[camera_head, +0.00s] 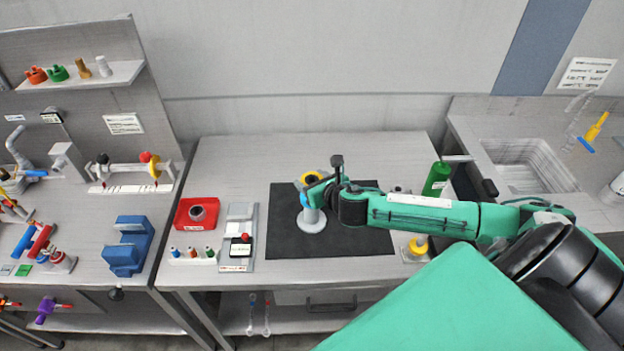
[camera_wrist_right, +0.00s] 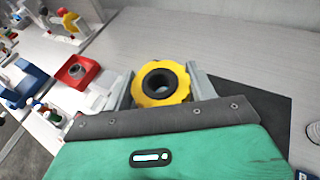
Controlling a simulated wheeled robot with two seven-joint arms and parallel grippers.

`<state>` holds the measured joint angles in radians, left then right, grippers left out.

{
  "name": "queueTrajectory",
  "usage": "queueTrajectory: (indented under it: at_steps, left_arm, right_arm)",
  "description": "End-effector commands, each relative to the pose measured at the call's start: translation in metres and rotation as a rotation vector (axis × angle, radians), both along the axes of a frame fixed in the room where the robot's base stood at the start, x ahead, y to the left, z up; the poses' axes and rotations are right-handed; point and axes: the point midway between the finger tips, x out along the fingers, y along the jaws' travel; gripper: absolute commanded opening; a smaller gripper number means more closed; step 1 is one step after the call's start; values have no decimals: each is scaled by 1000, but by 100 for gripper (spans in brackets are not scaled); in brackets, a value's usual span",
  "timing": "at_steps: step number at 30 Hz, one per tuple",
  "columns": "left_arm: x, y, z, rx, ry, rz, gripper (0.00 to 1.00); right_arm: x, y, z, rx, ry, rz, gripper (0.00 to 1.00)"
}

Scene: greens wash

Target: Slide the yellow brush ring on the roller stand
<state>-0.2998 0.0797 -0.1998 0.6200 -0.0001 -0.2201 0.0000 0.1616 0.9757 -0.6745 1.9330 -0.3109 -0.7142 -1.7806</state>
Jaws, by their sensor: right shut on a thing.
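The yellow brush ring (camera_head: 310,177), notched at its edge with a dark centre, is above the black mat in the head view. In the right wrist view the ring (camera_wrist_right: 144,91) sits between the two grey fingers of my right gripper (camera_wrist_right: 160,88), which is shut on it. In the head view my right gripper (camera_head: 318,188) reaches in from the right. A stand with a round grey base (camera_head: 311,222) and a blue part is just below the ring, partly hidden by the gripper. I cannot tell whether ring and stand touch. My left gripper is not in view.
The black mat (camera_head: 355,243) lies on the grey table. A red tray (camera_head: 184,217), a grey scale-like device (camera_head: 238,252) and small bottles are left of it. A green bottle (camera_head: 437,179) stands to the right. A rack (camera_head: 130,173) with a yellow disc is on the left bench.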

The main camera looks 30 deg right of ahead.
Motion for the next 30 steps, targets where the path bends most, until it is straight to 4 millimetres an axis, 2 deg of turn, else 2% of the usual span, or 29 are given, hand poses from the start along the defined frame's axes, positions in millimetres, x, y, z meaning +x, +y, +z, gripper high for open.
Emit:
queueTrajectory:
  at_steps: [30]
  left_arm:
    - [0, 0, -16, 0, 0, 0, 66]
  right_arm:
    - [0, 0, -27, 1, 0, 0, 35]
